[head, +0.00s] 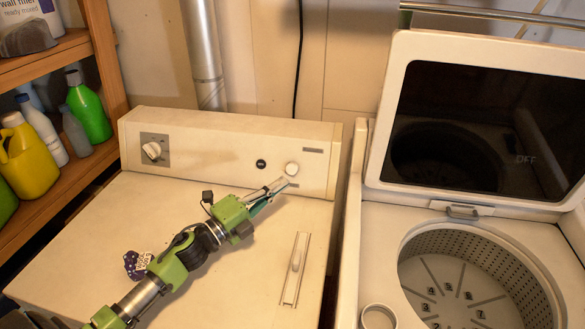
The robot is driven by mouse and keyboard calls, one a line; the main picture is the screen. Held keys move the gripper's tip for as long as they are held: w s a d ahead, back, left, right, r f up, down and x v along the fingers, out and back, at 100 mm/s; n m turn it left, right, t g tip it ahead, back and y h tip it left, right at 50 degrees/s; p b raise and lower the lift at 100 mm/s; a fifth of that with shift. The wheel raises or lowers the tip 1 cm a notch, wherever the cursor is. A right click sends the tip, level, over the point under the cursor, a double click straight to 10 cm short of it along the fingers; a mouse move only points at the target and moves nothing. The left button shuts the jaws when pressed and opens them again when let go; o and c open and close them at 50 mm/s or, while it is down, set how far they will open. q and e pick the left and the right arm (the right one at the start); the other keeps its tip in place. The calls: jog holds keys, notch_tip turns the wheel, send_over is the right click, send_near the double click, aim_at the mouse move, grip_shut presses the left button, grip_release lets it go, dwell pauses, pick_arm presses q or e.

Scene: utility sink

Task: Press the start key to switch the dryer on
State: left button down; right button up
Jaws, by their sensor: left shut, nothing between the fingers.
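The dryer (110,225) is the white machine on the left, with a raised control panel (215,150) along its back. The panel carries a dial (153,151) on a grey plate at left, a small black round button (261,164) and a larger white round button (292,169) at right. I cannot read a label that tells which is the start key. My left gripper (284,184) is shut and empty, its fingertips just below the white button; I cannot tell whether they touch the panel. My right gripper is out of view.
A washer (370,235) with its lid (395,140) raised and drum open stands at right. A wooden shelf (85,160) with bottles, including a yellow jug (28,160), is at left. A small dark patterned item (137,264) shows beside my arm.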

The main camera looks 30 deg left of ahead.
pick_arm(q)
jog(key=b, duration=0.5)
send_near(292, 169)
jog(key=w+d, duration=0.1)
jog(key=w+d+r, duration=0.2)
jog(key=w+d, duration=0.1)
jog(key=shift+d+r, duration=0.1)
jog(key=shift+w, duration=0.45)
dwell(0.3)
jog(key=shift+w, duration=0.15)
jog(key=shift+w+a+b, duration=0.25)
jog(key=shift+w+b, duration=0.05)
jog(key=shift+b, duration=0.05)
jog(key=shift+w+f, duration=0.3)
jog(key=shift+f, duration=0.05)
dwell(0.7)
jog(key=shift+s+r, duration=0.1)
jog(key=shift+s+d+r, duration=0.1)
jog(key=shift+s+r, duration=0.1)
jog(key=shift+s, duration=0.45)
